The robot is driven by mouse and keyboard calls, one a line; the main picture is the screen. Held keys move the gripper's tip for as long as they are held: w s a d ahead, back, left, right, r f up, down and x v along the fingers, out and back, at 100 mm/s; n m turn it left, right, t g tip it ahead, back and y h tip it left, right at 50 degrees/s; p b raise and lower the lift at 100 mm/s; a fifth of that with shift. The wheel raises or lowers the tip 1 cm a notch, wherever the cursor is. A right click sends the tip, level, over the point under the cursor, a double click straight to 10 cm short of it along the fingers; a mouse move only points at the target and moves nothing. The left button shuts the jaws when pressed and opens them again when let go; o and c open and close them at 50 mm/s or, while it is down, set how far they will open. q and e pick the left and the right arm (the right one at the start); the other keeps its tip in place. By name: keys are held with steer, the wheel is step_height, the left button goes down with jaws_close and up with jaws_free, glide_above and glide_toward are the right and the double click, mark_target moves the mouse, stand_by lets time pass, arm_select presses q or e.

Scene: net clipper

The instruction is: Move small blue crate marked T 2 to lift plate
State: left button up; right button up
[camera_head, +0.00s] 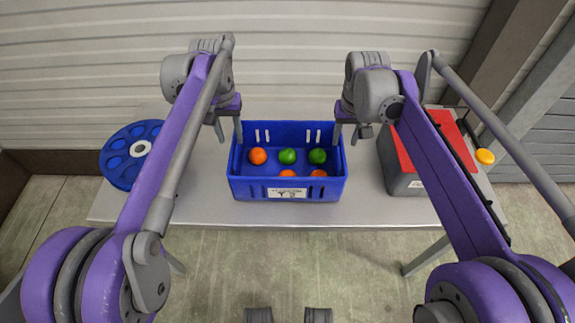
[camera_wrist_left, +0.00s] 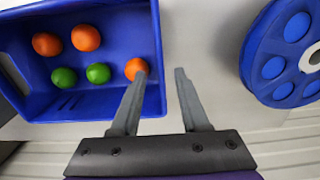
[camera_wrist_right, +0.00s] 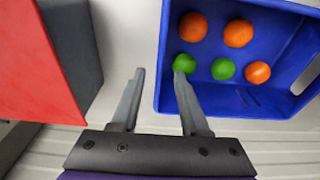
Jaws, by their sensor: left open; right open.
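The blue crate (camera_head: 248,188) stands on the table in the middle of the head view, with a white label (camera_head: 287,193) on its near wall. It holds several orange and green balls. My left gripper (camera_head: 228,132) is open at the crate's left wall. In the left wrist view, one finger overlaps the crate (camera_wrist_left: 120,22) and the other is outside it. My right gripper (camera_head: 347,134) is open at the right wall. In the right wrist view, one finger overlaps the crate (camera_wrist_right: 275,48) and the other is outside. Neither grips the wall. I cannot identify a lift plate.
A blue disc with round holes (camera_head: 116,162) is at the table's left end. A grey box with a red top (camera_head: 403,150) and a yellow-orange knob (camera_head: 485,156) are at the right. The grey table (camera_head: 210,208) has bare strips around the crate. A ribbed wall stands behind.

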mark_target(339, 158)
arm_select(q)
step_height(339, 158, down, 8)
steer(key=shift+f, duration=0.1)
arm_select(e)
steer(key=f, duration=0.5)
steer(key=w+f, duration=0.1)
steer(key=f, duration=0.2)
arm_select(q)
jaws_close()
arm_select(e)
jaws_close()
stand_by(0.6)
